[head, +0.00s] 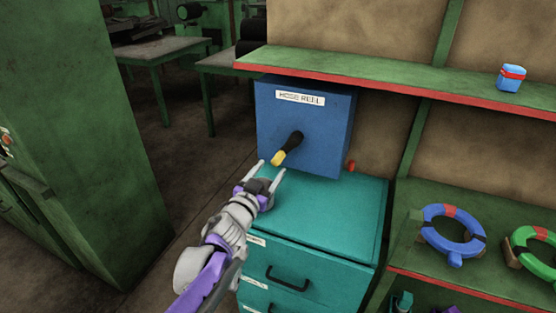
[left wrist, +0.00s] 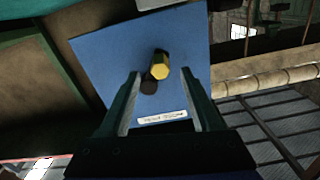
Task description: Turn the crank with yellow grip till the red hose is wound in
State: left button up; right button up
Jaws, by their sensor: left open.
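The blue hose reel box (head: 325,132) stands on a teal drawer cabinet (head: 335,215) and bears a label. A black crank (head: 292,141) with a yellow grip (head: 278,158) sticks out of its front, the grip pointing down and left. A short red hose end (head: 351,166) shows at the box's lower right side. My left gripper (head: 271,171) is open and empty just below the yellow grip. In the left wrist view the yellow grip (left wrist: 161,67) lies ahead between the open fingers (left wrist: 163,90), apart from them. My right gripper is not in view.
A blue ring (head: 453,231) and a green ring (head: 537,250) sit on the lower right shelf. A tall green cabinet (head: 85,140) stands left, with open floor between.

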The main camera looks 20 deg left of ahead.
aim_at(275, 163)
pick_arm(q)
jog(key=w, duration=0.6)
jog(key=shift+d, duration=0.1)
grip_shut()
dwell(1.2)
